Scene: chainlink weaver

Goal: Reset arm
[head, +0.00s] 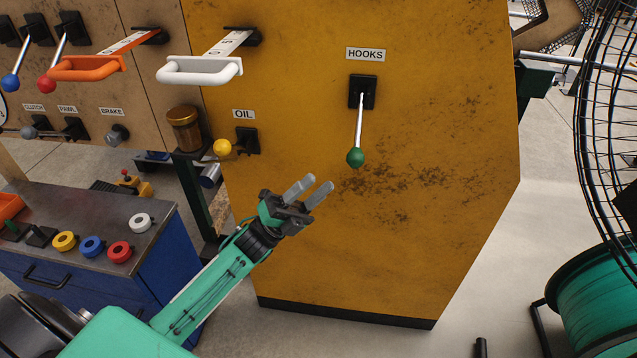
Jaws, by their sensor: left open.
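My left gripper (309,190) is open and empty, held in front of the lower part of the yellow machine panel (420,230). It is below and to the left of the HOOKS lever (356,157), whose green knob hangs down from a black plate; the two look apart. The yellow-knobbed OIL lever (222,147) is to the upper left of the gripper. My right gripper is not in view.
A blue cabinet (170,255) with yellow, blue, red and white buttons stands at the lower left. An orange handle (85,68) and a white handle (199,71) stick out above. A wire cage (608,120) and a green spool (600,300) are at the right.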

